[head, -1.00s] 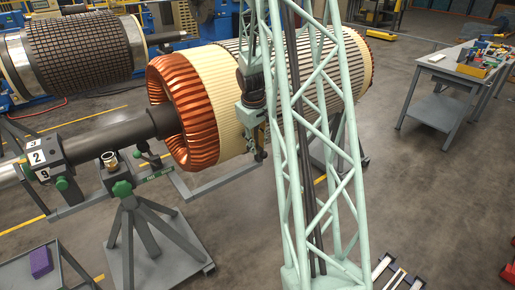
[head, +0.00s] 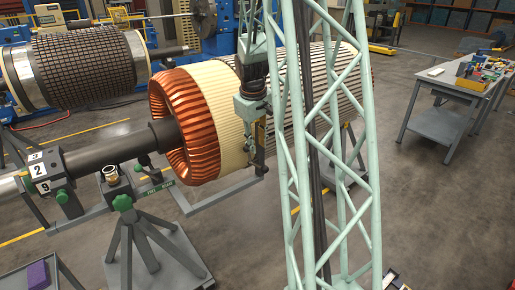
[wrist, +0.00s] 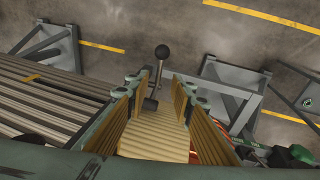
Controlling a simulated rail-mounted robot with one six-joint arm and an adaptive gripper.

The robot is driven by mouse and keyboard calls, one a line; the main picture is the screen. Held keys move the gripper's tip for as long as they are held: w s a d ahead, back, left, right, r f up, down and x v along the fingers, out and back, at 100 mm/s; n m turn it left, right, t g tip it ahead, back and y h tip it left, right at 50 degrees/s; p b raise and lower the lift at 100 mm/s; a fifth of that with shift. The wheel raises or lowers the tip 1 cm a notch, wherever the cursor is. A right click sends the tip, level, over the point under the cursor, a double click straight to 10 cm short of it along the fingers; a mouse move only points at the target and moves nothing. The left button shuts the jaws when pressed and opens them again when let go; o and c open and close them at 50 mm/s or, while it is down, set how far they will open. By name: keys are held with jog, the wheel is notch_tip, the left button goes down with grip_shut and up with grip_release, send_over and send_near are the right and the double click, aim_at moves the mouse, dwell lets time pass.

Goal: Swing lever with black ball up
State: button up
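The lever with the black ball (wrist: 162,52) shows in the wrist view. Its thin rod runs down from the ball to a dark block between my fingers. My gripper (wrist: 160,92) is open, with a ribbed yellowish pad on each side of the rod. The ball lies beyond the fingertips, and I see no finger closed on the rod. In the head view my gripper (head: 257,155) hangs beside the cream band of the copper-wound rotor (head: 190,110). The lever cannot be made out there, with the arm and the lattice column close by.
A grey rotor stand (head: 155,255) holds the shaft at the left. A second rotor (head: 85,65) lies behind. A workbench (head: 440,125) with tools stands at the right. A purple item (head: 38,275) lies at the lower left. Floor between rotor and workbench is clear.

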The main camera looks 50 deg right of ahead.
jog(key=shift+r, duration=0.25)
jog(key=shift+a+r, duration=0.15)
jog(key=shift+a, duration=0.1)
grip_shut()
jog(key=s+a+r, duration=0.3)
jog(key=a+r, duration=0.3)
jog(key=a, duration=0.4)
jog(key=s+a+r+t+b, duration=0.1)
jog(key=s+a+r, duration=0.2)
jog(key=a+r, duration=0.45)
jog(key=s+a+r, duration=0.2)
jog(key=a+r, duration=0.2)
jog(key=a, duration=0.7)
jog(key=s+a+r+n+t+y, duration=0.1)
jog(key=s+a+r+y, duration=0.1)
jog(key=s+a, duration=1.6)
jog(key=s+r+b, duration=0.1)
jog(key=s, duration=0.3)
jog(key=shift+n+t, duration=0.3)
jog(key=shift+a, duration=0.15)
